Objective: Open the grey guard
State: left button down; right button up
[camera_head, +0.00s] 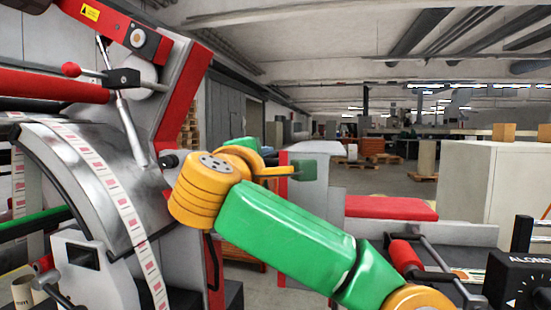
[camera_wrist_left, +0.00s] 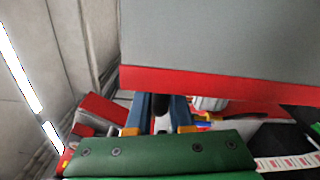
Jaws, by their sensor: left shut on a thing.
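The grey guard (camera_head: 312,205) shows in the head view as an upright grey panel with a red left edge, right of the machine. In the left wrist view a large grey panel with a red edge (camera_wrist_left: 220,45) fills the top. My left gripper (camera_wrist_left: 161,108) is shut on a dark, narrow piece, which looks like the guard's handle, below that red edge. In the head view my green and yellow left arm reaches up from the lower right. Its wrist stands before the guard and hides part of it; the fingertips are not clear there. My right gripper is not in view.
The label rewinder fills the left, with a curved silver plate (camera_head: 50,148), a label strip (camera_head: 105,182) and a red-knobbed lever (camera_head: 71,69). A red-topped unit (camera_head: 390,208) and a pale cabinet (camera_head: 480,180) stand right. Open floor lies behind.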

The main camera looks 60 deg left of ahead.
pick_arm(q)
jog(key=shift+s+a+f, duration=0.1)
jog(key=shift+s+a, duration=0.05)
dwell(0.3)
jog(key=c, duration=1)
grip_release()
jog(key=shift+o, duration=0.8)
jog(key=shift+s, duration=0.1)
jog(key=b+v, duration=0.3)
jog(key=v, duration=0.3)
jog(key=shift+s+d, duration=0.25)
jog(key=shift+d, duration=0.05)
